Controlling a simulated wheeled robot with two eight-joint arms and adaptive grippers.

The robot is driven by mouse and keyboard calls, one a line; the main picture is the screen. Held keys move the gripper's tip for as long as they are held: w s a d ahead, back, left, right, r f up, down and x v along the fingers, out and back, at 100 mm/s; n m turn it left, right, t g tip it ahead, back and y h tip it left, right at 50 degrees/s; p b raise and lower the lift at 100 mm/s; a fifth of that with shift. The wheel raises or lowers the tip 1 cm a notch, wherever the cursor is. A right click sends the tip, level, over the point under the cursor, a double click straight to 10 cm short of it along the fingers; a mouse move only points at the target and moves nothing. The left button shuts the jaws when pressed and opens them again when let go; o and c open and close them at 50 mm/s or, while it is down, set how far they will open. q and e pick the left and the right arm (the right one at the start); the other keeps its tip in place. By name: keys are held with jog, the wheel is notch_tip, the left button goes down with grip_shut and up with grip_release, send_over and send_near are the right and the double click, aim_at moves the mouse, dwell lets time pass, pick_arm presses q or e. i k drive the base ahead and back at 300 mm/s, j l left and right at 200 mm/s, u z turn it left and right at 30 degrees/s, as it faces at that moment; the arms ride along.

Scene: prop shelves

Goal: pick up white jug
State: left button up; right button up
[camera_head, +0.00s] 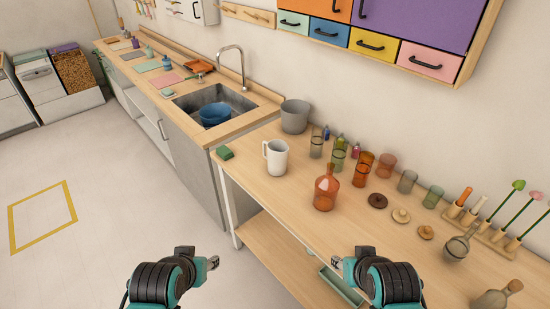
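A white jug (276,157) stands upright on the wooden shelf top, its handle towards the left. My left gripper (214,263) is in front of and below the shelf, over the floor, well apart from the jug. My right gripper (337,263) is near the front edge of the shelf, also apart from the jug. Both grippers look empty, but their fingers are too small to show whether they are open or shut.
An orange bottle (326,190) stands right of the jug. A green sponge (225,153) lies to its left and a grey pot (294,116) stands behind it. Several glasses (362,169) crowd the back. The shelf's front edge lies between my arms and the jug.

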aim_at(277, 150)
jog(key=i+j+z, duration=0.1)
jog(key=i+j, duration=0.25)
jog(key=j, duration=0.25)
jog(key=i+j+z, duration=0.15)
jog(key=i+j, duration=0.2)
jog(key=j, duration=0.3)
jog(key=i+j+z, duration=0.15)
jog(key=j, duration=0.2)
jog(key=i+j, duration=0.2)
jog(key=i+l, duration=0.1)
jog(key=i, duration=0.15)
jog(key=k+z, duration=0.05)
